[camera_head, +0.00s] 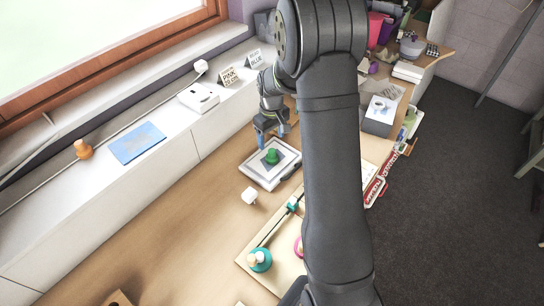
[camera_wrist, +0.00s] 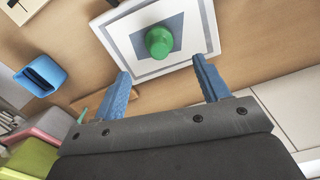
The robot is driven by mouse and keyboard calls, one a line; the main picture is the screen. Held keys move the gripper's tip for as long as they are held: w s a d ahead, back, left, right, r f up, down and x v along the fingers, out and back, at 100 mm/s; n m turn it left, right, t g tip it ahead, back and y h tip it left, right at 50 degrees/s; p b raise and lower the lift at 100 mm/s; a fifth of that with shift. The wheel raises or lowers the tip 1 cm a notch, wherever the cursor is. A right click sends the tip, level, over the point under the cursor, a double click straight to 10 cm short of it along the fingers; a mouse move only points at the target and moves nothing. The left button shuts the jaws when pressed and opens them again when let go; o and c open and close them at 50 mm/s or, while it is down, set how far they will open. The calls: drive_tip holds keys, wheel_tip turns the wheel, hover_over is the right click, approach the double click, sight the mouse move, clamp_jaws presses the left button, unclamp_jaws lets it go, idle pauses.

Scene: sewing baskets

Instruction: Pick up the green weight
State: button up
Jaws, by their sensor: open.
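The green weight (camera_head: 272,157) stands on a white-framed tray (camera_head: 259,175) with a grey-blue patch in its middle. In the wrist view the green weight (camera_wrist: 159,42) shows near the top centre, between and beyond the fingertips, on the framed tray (camera_wrist: 207,22). My gripper (camera_head: 272,128) is above the tray's far edge in the head view. Its two blue fingers (camera_wrist: 160,76) are spread in the wrist view, with nothing between them. The weight is apart from both fingers.
A wooden board (camera_head: 250,258) with a teal-based piece (camera_head: 259,260) is nearer. A blue holder (camera_wrist: 40,75) stands left in the wrist view. A grey box (camera_head: 379,116) is at right.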

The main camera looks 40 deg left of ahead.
sight(272, 150)
wheel_tip(272, 150, down, 8)
drive_tip(key=shift+f, duration=0.2)
drive_tip(key=c, duration=1.2)
